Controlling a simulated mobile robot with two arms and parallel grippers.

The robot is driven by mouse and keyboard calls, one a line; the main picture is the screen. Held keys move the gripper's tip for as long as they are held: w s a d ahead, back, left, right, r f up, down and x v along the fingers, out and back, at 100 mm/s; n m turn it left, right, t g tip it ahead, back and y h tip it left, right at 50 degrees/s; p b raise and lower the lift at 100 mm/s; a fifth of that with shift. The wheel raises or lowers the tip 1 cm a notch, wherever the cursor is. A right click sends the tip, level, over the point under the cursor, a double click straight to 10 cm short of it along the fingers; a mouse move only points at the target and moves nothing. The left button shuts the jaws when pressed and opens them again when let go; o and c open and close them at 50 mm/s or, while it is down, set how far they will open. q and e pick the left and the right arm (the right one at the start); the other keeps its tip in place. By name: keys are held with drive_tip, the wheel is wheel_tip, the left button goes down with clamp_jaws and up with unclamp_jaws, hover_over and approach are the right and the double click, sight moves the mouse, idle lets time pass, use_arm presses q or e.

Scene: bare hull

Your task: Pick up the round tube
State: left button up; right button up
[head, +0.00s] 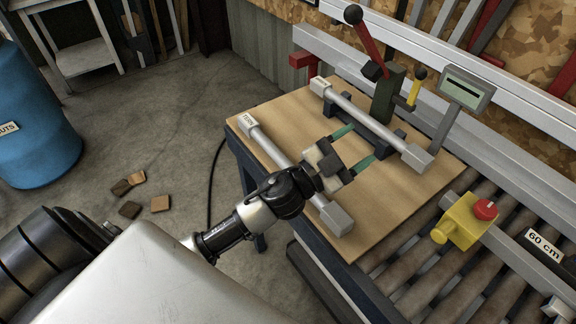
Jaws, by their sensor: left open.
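Two light grey tubes lie parallel on a wooden board. Each has a small label at its upper left end and a blockier grey piece at each end; I cannot read which label marks the round tube. The near tube (272,148) runs along the board's left side, partly hidden under my arm. The far tube (370,122) lies by dark supports. My left gripper (358,146) is open and empty. Its green-tipped fingers point right, between the two tubes and close to the far one. Whether they touch it I cannot tell. My right gripper is not in view.
The wooden board (400,190) sits on a dark bench. A clamp with a red lever (367,38) and a small display (467,88) stand behind the far tube. A yellow box with a red button (466,218) stands by the rollers at right. Wood scraps (130,209) lie on the floor.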

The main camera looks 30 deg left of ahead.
use_arm(q)
drive_tip(key=d+m+g+h, duration=0.5)
drive_tip(key=m+g+h, duration=0.2)
drive_tip(key=m+g, duration=0.25)
drive_tip(key=g+y, duration=0.9)
drive_tip(key=y, duration=0.8)
hover_over(287, 161)
drive_tip(key=shift+m, duration=0.45)
drive_tip(key=f, duration=0.6)
drive_tip(key=shift+s+d+f, duration=0.1)
drive_tip(key=shift+d+f, duration=0.15)
drive_tip(key=shift+d, duration=0.15)
drive_tip(key=shift+a+f, duration=0.15)
drive_tip(key=shift+a, duration=0.15)
wheel_tip(287, 161, down, 5)
drive_tip(key=shift+f, duration=0.1)
drive_tip(key=shift+f+p, duration=0.3)
drive_tip(key=shift+p, duration=0.15)
wheel_tip(287, 161, down, 4)
drive_tip(key=shift+a+f+p, duration=0.15)
drive_tip(key=shift+f+p, duration=0.1)
drive_tip(key=shift+p, duration=0.25)
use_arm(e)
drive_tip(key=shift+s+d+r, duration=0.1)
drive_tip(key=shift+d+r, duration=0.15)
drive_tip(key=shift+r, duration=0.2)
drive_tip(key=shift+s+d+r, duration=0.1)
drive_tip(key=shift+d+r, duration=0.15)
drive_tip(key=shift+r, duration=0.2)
